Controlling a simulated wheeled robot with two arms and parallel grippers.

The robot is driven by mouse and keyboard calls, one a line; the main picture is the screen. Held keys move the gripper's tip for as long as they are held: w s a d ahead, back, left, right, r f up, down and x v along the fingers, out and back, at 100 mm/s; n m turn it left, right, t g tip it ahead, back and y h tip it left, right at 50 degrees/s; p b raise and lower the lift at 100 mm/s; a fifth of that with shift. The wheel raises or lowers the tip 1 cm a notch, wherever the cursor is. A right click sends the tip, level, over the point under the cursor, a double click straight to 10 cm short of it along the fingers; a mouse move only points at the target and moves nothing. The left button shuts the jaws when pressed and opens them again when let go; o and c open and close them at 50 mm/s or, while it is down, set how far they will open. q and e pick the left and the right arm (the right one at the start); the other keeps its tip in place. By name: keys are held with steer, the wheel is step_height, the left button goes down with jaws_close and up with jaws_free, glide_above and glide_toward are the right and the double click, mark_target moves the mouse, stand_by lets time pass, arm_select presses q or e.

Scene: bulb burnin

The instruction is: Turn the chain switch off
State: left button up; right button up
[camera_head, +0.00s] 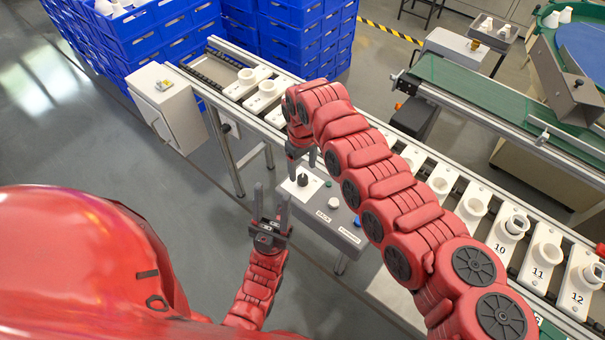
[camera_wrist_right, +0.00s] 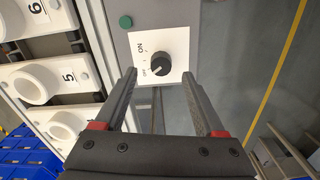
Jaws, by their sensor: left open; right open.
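The chain switch is a black rotary knob (camera_wrist_right: 160,65) on a white plate (camera_wrist_right: 173,45) marked ON and OFF, in the right wrist view. I cannot tell surely which mark the knob points at. In the head view the knob (camera_head: 302,180) sits on the grey control box (camera_head: 345,236). My right gripper (camera_head: 301,163) is open above the knob. In the right wrist view its fingertips (camera_wrist_right: 159,76) lie either side of the knob's near edge, apart from it. My left gripper (camera_head: 271,196) is open and empty, left of the control box.
A conveyor with numbered white socket plates (camera_head: 545,256) runs behind the box. A white cabinet (camera_head: 167,105) and blue crates (camera_head: 170,45) stand at the back left.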

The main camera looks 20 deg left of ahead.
mark_target(302, 178)
step_height(302, 178, up, 14)
steer(key=b, duration=0.2)
steer(key=shift+f, duration=0.15)
steer(key=shift+s+f, duration=0.1)
steer(key=shift+s, duration=0.05)
